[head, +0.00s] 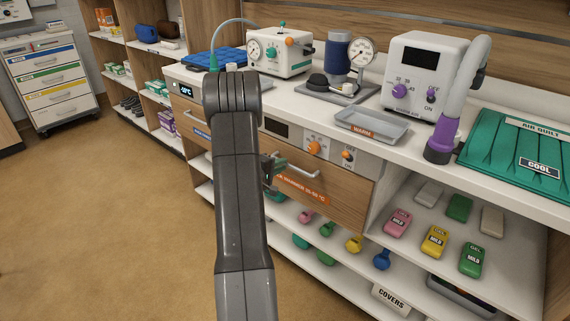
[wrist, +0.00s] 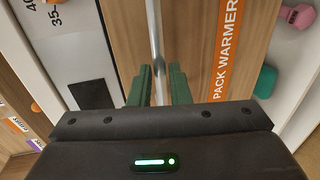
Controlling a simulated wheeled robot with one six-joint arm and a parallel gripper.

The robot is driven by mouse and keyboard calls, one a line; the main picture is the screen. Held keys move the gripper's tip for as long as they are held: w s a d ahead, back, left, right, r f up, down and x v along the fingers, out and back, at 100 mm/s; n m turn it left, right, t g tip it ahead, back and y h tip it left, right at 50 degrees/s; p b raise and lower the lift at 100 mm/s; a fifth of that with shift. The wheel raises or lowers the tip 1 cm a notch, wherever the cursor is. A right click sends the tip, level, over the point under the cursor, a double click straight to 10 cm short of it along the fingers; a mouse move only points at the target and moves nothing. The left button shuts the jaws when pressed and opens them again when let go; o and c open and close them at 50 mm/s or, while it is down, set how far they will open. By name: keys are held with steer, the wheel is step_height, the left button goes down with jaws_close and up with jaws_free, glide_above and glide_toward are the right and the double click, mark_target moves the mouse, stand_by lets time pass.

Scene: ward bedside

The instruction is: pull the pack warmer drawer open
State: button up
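The pack warmer drawer (head: 345,201) has a wooden front with an orange label and appears flush with the counter unit. In the wrist view its wooden front (wrist: 130,30) fills the middle, beside the label "PACK WARMER" (wrist: 226,50). A silver bar handle (wrist: 155,30) runs across the front. My gripper (wrist: 160,70) has its two green fingers on either side of the bar, with a narrow gap visible, so it looks open around the handle. In the head view my gripper (head: 272,168) is at the drawer front, partly hidden by my arm.
Above the drawer is a control panel with orange knobs (head: 314,148). A grey tray (head: 372,125) and devices stand on the counter. Open shelves below and right hold coloured packs (head: 434,241) and dumbbell-like items (head: 382,259). The floor (head: 110,220) to the left is clear.

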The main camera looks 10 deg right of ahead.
steer(key=shift+x, duration=1.45)
steer(key=shift+c, duration=0.3)
jaws_close()
steer(key=f+b+v, duration=0.3)
steer(key=b+v, duration=0.4)
steer(key=v, duration=0.7)
steer(key=a+f+b+v, duration=0.1)
steer(key=f+b+v, duration=0.2)
steer(key=b+v, duration=0.4)
steer(key=shift+s+f+b+v, duration=0.25)
steer(key=shift+b+v, duration=0.15)
steer(key=shift+v, duration=4.05)
steer(key=shift+d, duration=0.1)
